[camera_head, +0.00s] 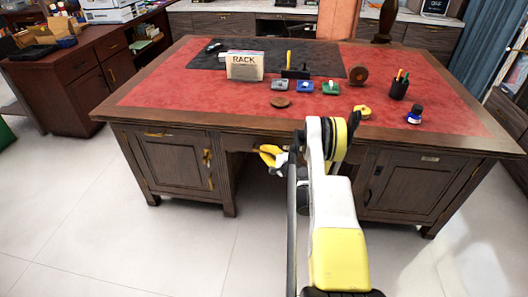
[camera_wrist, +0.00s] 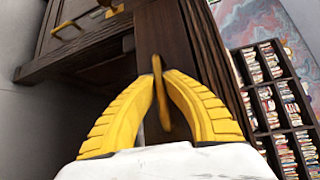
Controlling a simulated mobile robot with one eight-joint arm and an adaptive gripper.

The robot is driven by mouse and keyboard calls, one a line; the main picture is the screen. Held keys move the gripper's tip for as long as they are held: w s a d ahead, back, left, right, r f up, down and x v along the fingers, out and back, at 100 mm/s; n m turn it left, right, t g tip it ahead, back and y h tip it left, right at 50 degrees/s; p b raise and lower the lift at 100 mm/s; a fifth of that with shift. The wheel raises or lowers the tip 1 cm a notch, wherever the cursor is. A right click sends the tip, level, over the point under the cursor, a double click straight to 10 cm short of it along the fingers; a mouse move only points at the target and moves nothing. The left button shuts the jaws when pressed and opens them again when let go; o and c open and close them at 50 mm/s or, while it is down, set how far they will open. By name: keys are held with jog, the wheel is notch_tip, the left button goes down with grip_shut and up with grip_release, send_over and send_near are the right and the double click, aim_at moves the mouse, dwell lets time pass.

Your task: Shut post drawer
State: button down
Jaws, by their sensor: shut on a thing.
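The wooden desk (camera_head: 285,128) has dark fronts below its top. My gripper (camera_head: 266,154) is low at the desk's front, beside the left pedestal (camera_head: 225,165) at the kneehole. In the wrist view its yellow fingers (camera_wrist: 158,74) meet on a thin brass-brown piece (camera_wrist: 157,63), which looks like a pull on a dark wooden front (camera_wrist: 160,35). My arm hides part of the desk's middle.
The red leather top (camera_head: 200,88) bears a RACK holder (camera_head: 244,66), a pen cup (camera_head: 399,88), an ink bottle (camera_head: 414,114) and small items. Brass handles stand out on the left pedestal, one upright (camera_head: 208,160). The pale floor (camera_head: 130,240) before the desk is clear.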

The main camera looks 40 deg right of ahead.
jog(key=shift+w+d, duration=0.9)
jog(key=shift+d, duration=0.05)
jog(key=c, duration=1.5)
grip_release()
